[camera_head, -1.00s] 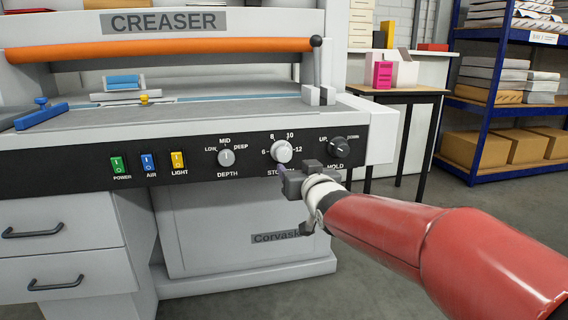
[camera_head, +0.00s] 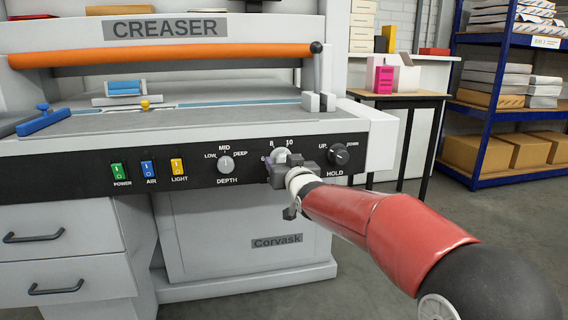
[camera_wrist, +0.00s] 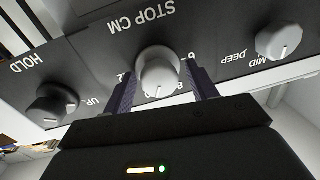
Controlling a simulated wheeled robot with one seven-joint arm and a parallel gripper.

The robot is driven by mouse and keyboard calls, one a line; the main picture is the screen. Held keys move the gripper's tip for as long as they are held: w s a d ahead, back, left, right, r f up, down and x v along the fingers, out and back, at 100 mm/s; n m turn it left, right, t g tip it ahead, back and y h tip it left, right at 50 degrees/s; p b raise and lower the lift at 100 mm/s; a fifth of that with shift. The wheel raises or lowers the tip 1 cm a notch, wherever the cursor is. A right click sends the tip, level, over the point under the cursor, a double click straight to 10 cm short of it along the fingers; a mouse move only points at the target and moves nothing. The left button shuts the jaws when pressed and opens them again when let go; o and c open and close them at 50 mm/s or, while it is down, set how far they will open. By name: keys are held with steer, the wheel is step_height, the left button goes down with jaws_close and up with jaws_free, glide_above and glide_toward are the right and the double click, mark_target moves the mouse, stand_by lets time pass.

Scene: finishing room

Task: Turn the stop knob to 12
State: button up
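The white stop knob (camera_head: 281,153) is on the creaser's black front panel, mostly hidden behind my gripper (camera_head: 277,168) in the head view. In the wrist view, upside down, the stop knob (camera_wrist: 157,72) stands between the two fingers of my gripper (camera_wrist: 162,72). One finger is on each side of the knob, and a gap shows at the sides, so the gripper looks open around it. The scale numbers are partly covered by the fingers; the 12 is hidden in the head view.
The dark hold knob (camera_head: 339,154) is close to the right of my gripper. The grey depth knob (camera_head: 226,164) and the green, blue and yellow switches (camera_head: 148,168) are to the left. A shelf rack (camera_head: 490,113) stands farther right. Open floor lies before the machine.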

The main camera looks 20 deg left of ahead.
steer(key=c, duration=0.9)
steer(key=shift+f+m+b, duration=0.15)
steer(key=shift+m+b, duration=0.15)
steer(key=shift+b, duration=0.1)
steer(key=shift+f+m+b, duration=0.1)
steer(key=shift+m+b, duration=0.9)
steer(key=m+b, duration=0.3)
steer(key=shift+m+t, duration=0.3)
steer(key=shift+m, duration=0.1)
steer(key=m+b, duration=0.2)
steer(key=shift+m, duration=0.3)
steer(key=shift+r+m+t+b, duration=0.15)
steer(key=shift+m+b, duration=0.3)
steer(key=shift+m, duration=0.35)
steer(key=shift+r+m+t+b, duration=0.15)
steer(key=shift+m+b, duration=0.25)
steer(key=shift+m, duration=0.4)
